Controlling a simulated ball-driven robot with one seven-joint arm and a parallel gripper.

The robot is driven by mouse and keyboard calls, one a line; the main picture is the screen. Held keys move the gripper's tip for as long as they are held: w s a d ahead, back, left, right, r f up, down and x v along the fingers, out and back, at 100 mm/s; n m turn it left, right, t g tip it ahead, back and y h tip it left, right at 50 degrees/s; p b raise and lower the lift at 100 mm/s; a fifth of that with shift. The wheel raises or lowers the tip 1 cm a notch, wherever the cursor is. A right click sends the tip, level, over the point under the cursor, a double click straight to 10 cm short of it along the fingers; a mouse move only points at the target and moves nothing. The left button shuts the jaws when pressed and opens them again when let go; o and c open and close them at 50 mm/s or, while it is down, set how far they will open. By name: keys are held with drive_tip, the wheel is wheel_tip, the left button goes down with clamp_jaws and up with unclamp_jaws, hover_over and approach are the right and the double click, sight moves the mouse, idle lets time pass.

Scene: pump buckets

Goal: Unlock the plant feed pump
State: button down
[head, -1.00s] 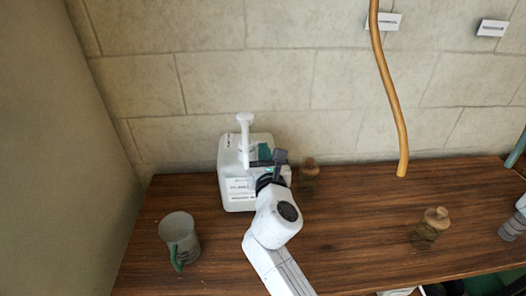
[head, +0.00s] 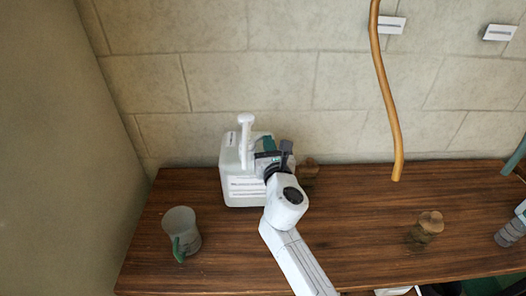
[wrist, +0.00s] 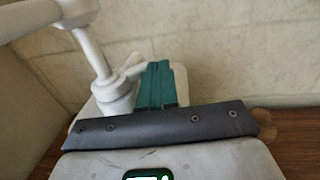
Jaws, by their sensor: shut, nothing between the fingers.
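The feed pump is a white jug with a white pump (head: 246,135) standing upright on it, at the left of the counter by the wall. Its labelled white jug (head: 236,185) is partly covered by my arm. In the wrist view the pump stem (wrist: 92,52) rises at the upper left, with a small tab (wrist: 132,68) beside its collar. My gripper (head: 267,143) has teal fingers and is above the jug's top, just right of the pump stem. In the wrist view the teal fingers (wrist: 155,66) lie side by side, shut and empty. Contact with the pump cannot be told.
A grey mug with a green handle (head: 181,232) stands at the left. A brown knobbed object (head: 308,170) is right of the jug, and another (head: 428,225) farther right. An orange hose (head: 388,95) hangs by the wall. The counter's middle (head: 355,215) is clear.

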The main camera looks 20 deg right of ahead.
drive_tip(key=shift+w+d, duration=0.15)
drive_tip(key=shift+w, duration=0.2)
idle(0.6)
